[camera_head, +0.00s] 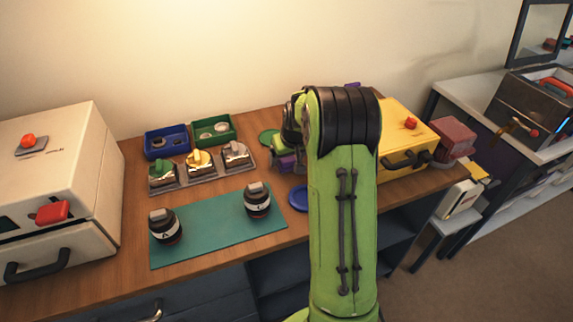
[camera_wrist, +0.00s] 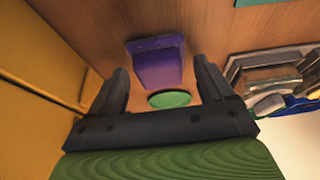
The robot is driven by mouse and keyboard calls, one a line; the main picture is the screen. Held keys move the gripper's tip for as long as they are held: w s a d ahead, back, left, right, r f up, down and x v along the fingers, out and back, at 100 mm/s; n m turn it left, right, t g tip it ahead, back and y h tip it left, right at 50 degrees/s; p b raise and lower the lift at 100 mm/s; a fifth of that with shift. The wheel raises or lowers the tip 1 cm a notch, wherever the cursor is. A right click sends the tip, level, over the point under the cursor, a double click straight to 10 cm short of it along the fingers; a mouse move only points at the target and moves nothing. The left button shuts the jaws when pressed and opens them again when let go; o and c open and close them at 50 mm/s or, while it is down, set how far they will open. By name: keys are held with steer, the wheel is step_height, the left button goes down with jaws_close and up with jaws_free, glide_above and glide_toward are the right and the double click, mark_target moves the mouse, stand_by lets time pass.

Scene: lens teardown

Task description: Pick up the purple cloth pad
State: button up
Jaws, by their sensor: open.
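The purple cloth pad (camera_wrist: 155,60) lies on the wooden bench top in the wrist view, just beyond and between my fingertips. It looks like a small purple block with a darker strip along its far edge. My gripper (camera_wrist: 161,72) is open, with a dark finger on each side of the pad's line and nothing held. Whether a finger touches the pad cannot be told. In the head view my arm covers much of this spot; a purple patch (camera_head: 287,162) shows below my wrist and may be the pad.
A green disc (camera_wrist: 170,99) lies close to the pad. A yellow case (camera_head: 402,150) stands to the right. A grey tray (camera_head: 180,185) of parts, a green mat (camera_head: 205,225) with two dark jars and a blue disc (camera_head: 298,198) lie to the left and front.

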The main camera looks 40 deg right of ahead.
mark_target(288, 158)
steer(key=shift+r, duration=0.2)
steer(key=shift+c, duration=0.5)
steer(key=shift+s, duration=0.1)
steer(key=c, duration=1)
step_height(288, 158, up, 10)
steer(key=p, duration=0.3)
steer(key=o, duration=0.4)
steer(key=shift+c, duration=0.2)
steer(key=c, duration=0.3)
steer(key=shift+f, duration=0.1)
